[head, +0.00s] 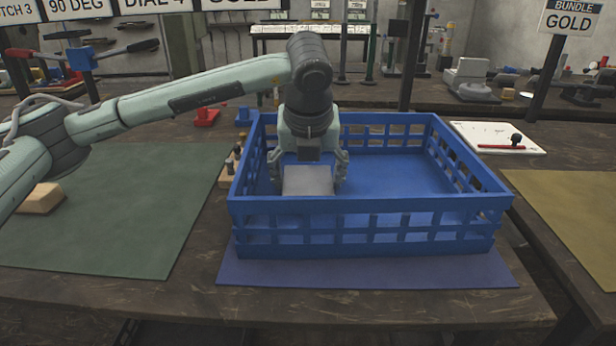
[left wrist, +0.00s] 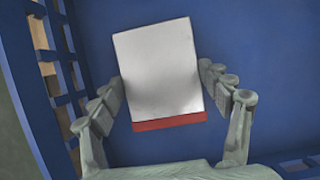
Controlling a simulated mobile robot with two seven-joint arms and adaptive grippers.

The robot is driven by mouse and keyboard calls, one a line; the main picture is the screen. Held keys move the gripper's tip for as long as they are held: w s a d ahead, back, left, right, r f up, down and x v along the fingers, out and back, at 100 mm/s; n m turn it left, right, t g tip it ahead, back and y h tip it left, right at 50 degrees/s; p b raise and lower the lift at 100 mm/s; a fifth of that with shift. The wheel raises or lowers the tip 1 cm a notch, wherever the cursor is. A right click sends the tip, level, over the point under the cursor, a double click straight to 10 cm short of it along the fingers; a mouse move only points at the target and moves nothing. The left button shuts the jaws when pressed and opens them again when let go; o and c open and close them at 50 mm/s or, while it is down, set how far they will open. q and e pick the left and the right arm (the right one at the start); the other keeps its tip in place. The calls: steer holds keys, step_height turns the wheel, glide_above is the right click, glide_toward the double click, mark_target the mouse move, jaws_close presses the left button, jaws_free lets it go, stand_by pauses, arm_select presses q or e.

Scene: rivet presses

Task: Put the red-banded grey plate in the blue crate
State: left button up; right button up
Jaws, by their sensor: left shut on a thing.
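The grey plate (head: 308,180) is in the left part of the blue crate (head: 370,207), inside its walls. In the left wrist view the plate (left wrist: 158,72) shows its red band (left wrist: 168,121) along the edge nearest my wrist. My left gripper (head: 309,178) points down into the crate and is shut on the plate, with one finger at each side. It also shows in the left wrist view (left wrist: 165,92). The crate floor (left wrist: 245,40) lies beneath the plate. I cannot tell whether the plate touches the floor. My right gripper is not in view.
The crate stands on a blue mat (head: 370,274) at the table's front. A green mat (head: 110,215) lies to the left and a yellow mat (head: 575,215) to the right. A white board (head: 495,135) lies behind right. The crate's right part looks empty.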

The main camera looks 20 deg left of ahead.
arm_select(q)
steer(key=o, duration=1.8)
steer(key=shift+r, duration=0.25)
steer(key=v, duration=1.1)
steer(key=shift+s+r, duration=0.2)
steer(key=shift+r, duration=0.1)
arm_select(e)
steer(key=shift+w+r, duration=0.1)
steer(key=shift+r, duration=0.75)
arm_select(q)
steer(key=shift+d, duration=0.1)
